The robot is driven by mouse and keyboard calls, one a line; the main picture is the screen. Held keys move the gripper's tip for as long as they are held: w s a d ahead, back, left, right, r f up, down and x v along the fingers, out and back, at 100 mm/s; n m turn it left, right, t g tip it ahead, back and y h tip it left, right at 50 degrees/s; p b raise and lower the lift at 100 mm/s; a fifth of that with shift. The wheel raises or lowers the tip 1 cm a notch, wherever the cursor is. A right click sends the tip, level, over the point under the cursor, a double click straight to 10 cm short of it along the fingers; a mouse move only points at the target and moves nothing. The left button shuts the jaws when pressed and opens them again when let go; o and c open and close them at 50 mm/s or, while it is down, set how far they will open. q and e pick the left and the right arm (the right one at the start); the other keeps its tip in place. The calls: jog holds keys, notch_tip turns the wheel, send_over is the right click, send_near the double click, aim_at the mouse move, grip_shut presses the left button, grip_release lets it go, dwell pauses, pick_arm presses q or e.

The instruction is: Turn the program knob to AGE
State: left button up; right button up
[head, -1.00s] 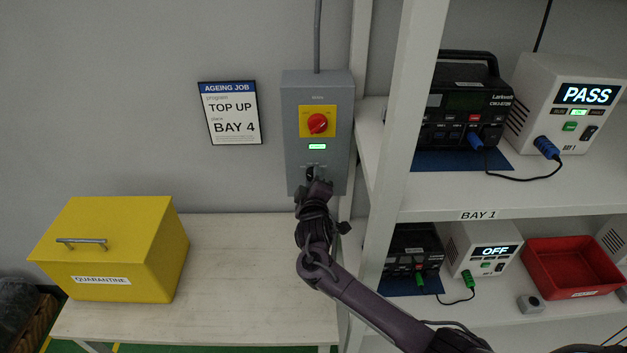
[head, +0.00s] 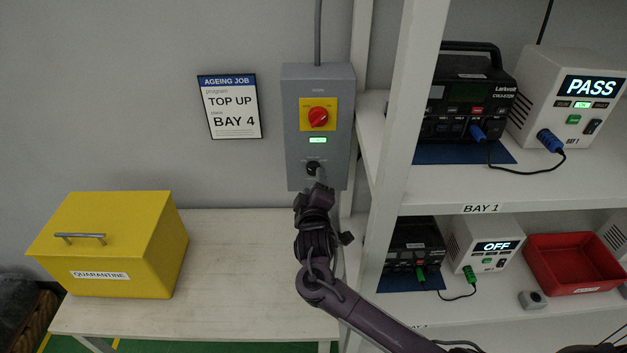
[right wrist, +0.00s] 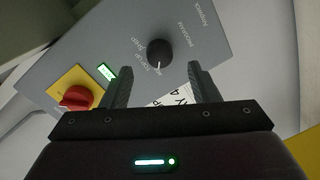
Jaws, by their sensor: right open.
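The black program knob (head: 313,167) is on the lower part of the grey control box (head: 293,130) on the wall. In the right wrist view the round knob (right wrist: 160,52) shows beyond the fingertips, with a pale pointer mark towards my gripper. Small lettering, including TOP UP, surrounds it; the label at the pointer is hard to read. My right gripper (right wrist: 161,76) is open and empty, its fingers apart and short of the knob. In the head view my right gripper (head: 320,178) is just below the knob. My left gripper is not in view.
A red switch (head: 318,117) on a yellow plate and a lit green display (head: 318,140) sit above the knob. The ageing job card (head: 230,107) reads TOP UP, BAY 4. A shelf post (head: 400,130) stands close right; a yellow quarantine box (head: 120,240) is left.

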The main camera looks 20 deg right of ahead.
jog(key=shift+v, duration=1.45)
